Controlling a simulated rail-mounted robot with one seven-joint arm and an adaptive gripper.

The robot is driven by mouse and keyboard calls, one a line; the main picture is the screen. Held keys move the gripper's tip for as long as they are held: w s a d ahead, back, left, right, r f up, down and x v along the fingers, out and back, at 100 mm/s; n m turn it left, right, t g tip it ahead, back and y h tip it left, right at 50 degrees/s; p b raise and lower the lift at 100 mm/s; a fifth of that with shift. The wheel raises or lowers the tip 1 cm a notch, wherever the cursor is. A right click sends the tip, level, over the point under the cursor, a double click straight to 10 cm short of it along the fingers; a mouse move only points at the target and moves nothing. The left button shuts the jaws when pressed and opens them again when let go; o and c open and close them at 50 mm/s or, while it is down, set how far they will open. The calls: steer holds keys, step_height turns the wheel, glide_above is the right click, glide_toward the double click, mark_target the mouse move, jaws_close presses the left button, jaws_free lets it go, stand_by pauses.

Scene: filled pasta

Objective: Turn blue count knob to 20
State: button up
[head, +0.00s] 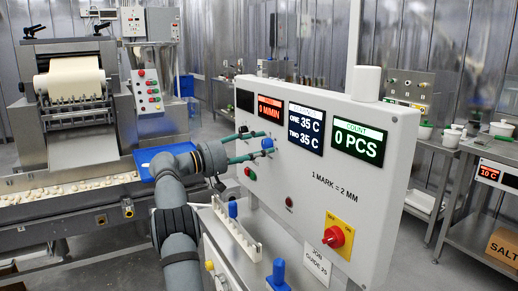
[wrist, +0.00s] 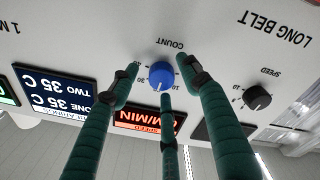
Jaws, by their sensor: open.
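The blue count knob (wrist: 161,75) sits on the white panel under the upside-down COUNT label in the wrist view. A pale mark on it points toward the bottom of that picture. Small scale numbers stand around it, partly hidden by my fingers. My gripper (wrist: 158,70) is open, its green fingers spread around the knob, with visible space between the side fingers and it. I cannot tell whether any finger touches it. In the head view my gripper (head: 258,144) is at the panel's left part. The count display (head: 357,141) reads 0 PCS.
A black speed knob (wrist: 257,97) is beside the gripper in the wrist view. On the panel are a temperature display (head: 306,127) and a red switch on a yellow plate (head: 335,237). A white rack (head: 238,232) and blue-handled item (head: 278,274) stand below the panel.

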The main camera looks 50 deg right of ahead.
steer(key=v, duration=1.2)
steer(key=x, duration=1.2)
steer(key=shift+n, duration=0.3)
